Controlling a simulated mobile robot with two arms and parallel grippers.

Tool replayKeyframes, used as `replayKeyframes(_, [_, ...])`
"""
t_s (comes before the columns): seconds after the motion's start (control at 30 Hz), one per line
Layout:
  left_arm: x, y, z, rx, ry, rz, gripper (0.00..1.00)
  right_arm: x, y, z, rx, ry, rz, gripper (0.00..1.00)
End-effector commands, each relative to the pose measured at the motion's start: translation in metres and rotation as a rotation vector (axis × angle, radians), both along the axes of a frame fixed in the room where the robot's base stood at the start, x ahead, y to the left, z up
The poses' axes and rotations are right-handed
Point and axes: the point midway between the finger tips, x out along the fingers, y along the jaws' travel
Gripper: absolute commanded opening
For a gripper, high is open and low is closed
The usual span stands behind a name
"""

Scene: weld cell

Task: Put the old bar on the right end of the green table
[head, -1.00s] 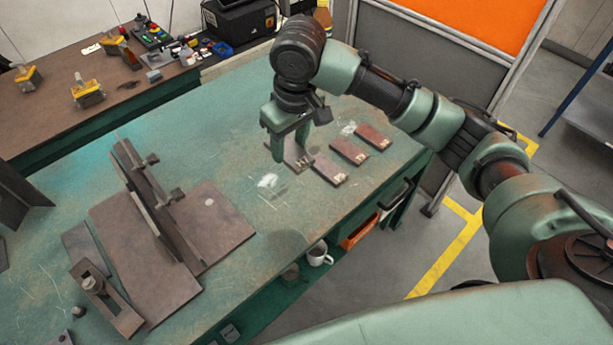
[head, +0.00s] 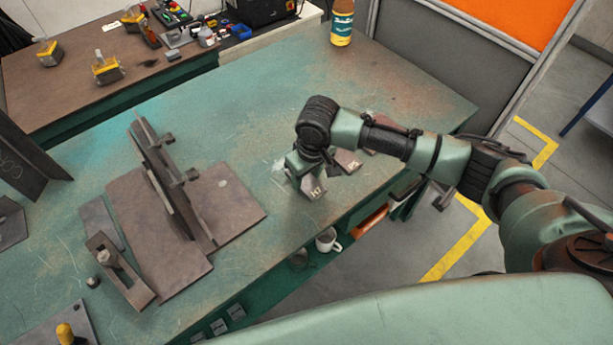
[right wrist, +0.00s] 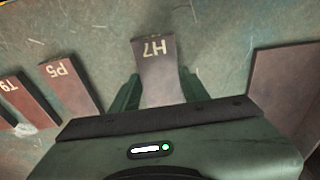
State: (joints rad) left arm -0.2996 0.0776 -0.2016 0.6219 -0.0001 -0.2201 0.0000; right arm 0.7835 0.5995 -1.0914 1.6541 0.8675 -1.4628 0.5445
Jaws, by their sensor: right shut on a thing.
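A grey-brown steel bar marked H7 (head: 315,188) is between the fingers of my right gripper (head: 305,172), near the front edge of the green table (head: 400,90). The right wrist view shows the same bar H7 (right wrist: 156,72) with a finger on each side of it, the gripper (right wrist: 160,90) shut on it. I cannot tell how far the bar is above the table. A redder bar marked P5 (head: 347,160) lies beside it, partly behind my arm. A bar marked T9 (right wrist: 28,98) shows in the right wrist view. My left gripper is not in view.
A welding fixture with upright plates on a brown base plate (head: 235,200) stands left of the gripper. A bottle (head: 342,22) stands at the table's back edge. The table's right end is bare beyond my arm. A mug (head: 327,240) sits on a shelf below the front edge.

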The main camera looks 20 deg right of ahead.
Motion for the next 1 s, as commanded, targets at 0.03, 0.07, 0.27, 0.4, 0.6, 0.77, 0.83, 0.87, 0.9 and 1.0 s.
replayKeyframes(0.03, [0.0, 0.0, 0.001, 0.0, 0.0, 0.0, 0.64, 0.001, 0.001, -0.002, 0.002, -0.002, 0.0, 0.0])
replayKeyframes(0.07, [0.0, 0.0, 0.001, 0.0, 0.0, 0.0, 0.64, 0.001, 0.0, -0.003, 0.001, -0.003, 0.0, 0.0])
replayKeyframes(0.27, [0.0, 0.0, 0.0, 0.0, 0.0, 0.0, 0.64, 0.001, 0.001, -0.004, 0.002, -0.003, 0.001, 0.0])
replayKeyframes(0.4, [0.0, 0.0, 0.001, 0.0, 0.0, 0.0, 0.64, 0.001, 0.001, -0.005, 0.002, -0.002, 0.0, 0.0])
replayKeyframes(0.6, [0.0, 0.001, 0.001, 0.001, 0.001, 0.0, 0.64, 0.0, 0.0, -0.008, 0.0, -0.001, 0.001, 0.67])
replayKeyframes(0.77, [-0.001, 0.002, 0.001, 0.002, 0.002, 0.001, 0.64, 0.0, 0.0, -0.007, 0.0, 0.0, 0.001, 0.67])
replayKeyframes(0.83, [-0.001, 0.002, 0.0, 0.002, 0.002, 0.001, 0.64, 0.0, 0.0, -0.007, 0.0, -0.001, 0.001, 0.67])
replayKeyframes(0.87, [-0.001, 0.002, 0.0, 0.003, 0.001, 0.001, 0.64, 0.0, 0.0, -0.006, 0.0, -0.001, 0.001, 0.67])
replayKeyframes(0.9, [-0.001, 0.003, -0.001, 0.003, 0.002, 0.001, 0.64, 0.0, 0.0, -0.004, 0.001, -0.002, 0.001, 0.67])
replayKeyframes(1.0, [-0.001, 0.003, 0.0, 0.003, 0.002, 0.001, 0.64, -0.001, 0.0, 0.008, 0.002, -0.003, 0.001, 0.67])
